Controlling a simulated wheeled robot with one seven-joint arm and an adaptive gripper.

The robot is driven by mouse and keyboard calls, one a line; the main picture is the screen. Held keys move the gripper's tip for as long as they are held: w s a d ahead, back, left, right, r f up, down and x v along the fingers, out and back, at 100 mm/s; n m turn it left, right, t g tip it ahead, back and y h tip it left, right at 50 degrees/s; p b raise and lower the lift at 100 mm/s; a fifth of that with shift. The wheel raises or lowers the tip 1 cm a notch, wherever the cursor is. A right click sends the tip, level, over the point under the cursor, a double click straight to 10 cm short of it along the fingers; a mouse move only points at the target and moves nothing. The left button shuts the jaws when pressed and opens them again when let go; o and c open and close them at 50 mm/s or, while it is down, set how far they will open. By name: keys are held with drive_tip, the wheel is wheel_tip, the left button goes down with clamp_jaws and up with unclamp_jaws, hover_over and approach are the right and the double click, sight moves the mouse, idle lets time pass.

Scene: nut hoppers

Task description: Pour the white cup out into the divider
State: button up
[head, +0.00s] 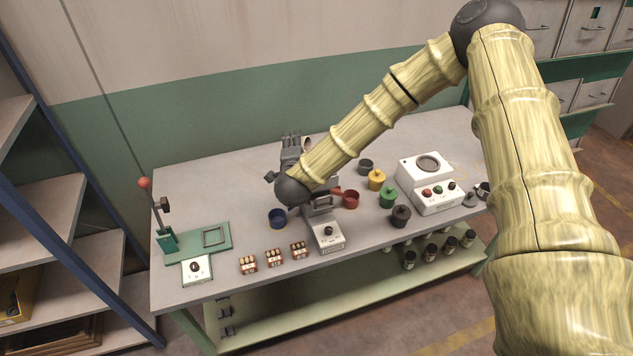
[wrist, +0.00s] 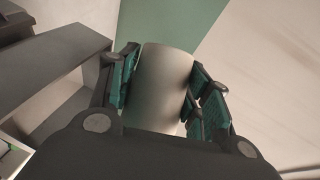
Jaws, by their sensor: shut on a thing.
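The white cup (wrist: 160,85) is between the teal-padded fingers of my gripper (wrist: 163,95) in the wrist view, and the gripper is shut on it. In the head view only a small pale part of the cup (head: 307,143) shows beside my gripper (head: 293,140), above the rear of the table. The cup's contents are hidden. What looks like the divider (head: 327,235) is a grey unit with a dial at the table's middle, partly hidden by my wrist.
On the table (head: 185,180), a green press (head: 195,240) stands left and a white machine (head: 428,185) right. Yellow (head: 376,179), green (head: 388,197) and dark (head: 400,216) pots stand right of the divider. Several small jar racks (head: 274,258) line the front. The back left is clear.

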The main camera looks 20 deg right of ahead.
drive_tip(key=shift+s, duration=0.2)
drive_tip(key=shift+f, duration=0.1)
drive_tip(key=shift+d+m+b, duration=0.2)
drive_tip(key=shift+m+b, duration=0.1)
drive_tip(key=shift+b, duration=0.15)
drive_tip(key=shift+t+b, duration=0.3)
drive_tip(key=shift+b, duration=0.2)
drive_tip(key=shift+s+m+b, duration=0.15)
drive_tip(key=shift+m+b, duration=0.25)
drive_tip(key=shift+d+b, duration=0.15)
drive_tip(key=shift+b, duration=0.2)
